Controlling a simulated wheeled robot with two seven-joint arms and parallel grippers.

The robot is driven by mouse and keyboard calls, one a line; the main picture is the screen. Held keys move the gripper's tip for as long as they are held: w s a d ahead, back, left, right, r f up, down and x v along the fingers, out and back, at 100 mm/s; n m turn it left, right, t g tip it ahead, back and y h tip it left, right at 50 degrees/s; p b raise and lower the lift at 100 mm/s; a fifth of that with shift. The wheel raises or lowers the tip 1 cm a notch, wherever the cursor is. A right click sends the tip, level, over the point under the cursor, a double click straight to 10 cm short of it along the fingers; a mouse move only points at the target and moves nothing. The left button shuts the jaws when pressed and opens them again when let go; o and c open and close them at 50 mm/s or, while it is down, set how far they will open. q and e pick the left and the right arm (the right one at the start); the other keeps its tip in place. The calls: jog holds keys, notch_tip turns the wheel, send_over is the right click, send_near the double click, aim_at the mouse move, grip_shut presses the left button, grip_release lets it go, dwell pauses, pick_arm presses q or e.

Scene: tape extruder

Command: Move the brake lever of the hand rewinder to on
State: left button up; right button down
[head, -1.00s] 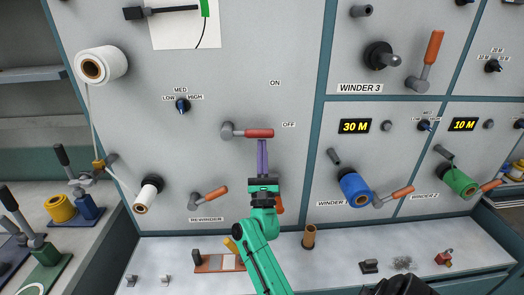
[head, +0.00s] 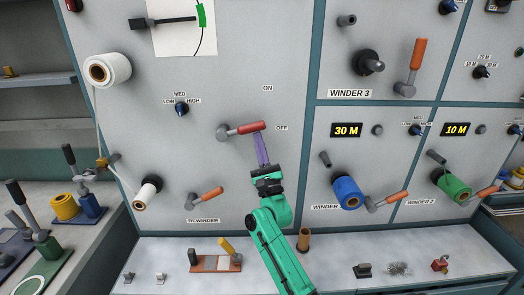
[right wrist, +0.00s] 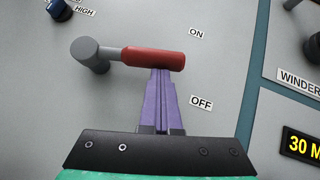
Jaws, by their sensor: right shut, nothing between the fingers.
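The brake lever (head: 244,129) has a red grip on a grey pivot and sits on the grey panel between the ON label (head: 268,88) and the OFF label (head: 282,128). It points right and tilts slightly upward, still nearer OFF. It also shows in the right wrist view (right wrist: 150,59). My right gripper (head: 259,137) has purple fingers, shut and empty. In the right wrist view its fingertips (right wrist: 160,71) are right under the outer part of the red grip, seemingly touching it. My left gripper is not in view.
Below is the orange rewinder crank (head: 207,195) beside a white roll (head: 147,193). A speed knob (head: 181,109) sits to the upper left. The blue winder spool (head: 347,192) is to the right. The panel above the lever is clear.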

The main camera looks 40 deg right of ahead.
aim_at(257, 126)
notch_tip(257, 126, up, 4)
jog(key=n+y+p, duration=0.1)
jog(key=n+y, duration=0.2)
jog(key=n+y+p, duration=0.1)
jog(key=n+y, duration=0.2)
jog(key=n, duration=0.1)
jog(key=shift+w+f, duration=0.1)
jog(key=shift+w, duration=0.05)
jog(key=shift+w+a+r+y+p, duration=0.15)
jog(key=shift+r+y+p, duration=0.15)
jog(key=shift+r+p, duration=0.25)
jog(key=shift+w+a+r+p, duration=0.1)
jog(key=shift+a+r+p, duration=0.2)
jog(key=shift+r, duration=0.3)
jog(key=shift+f, duration=0.15)
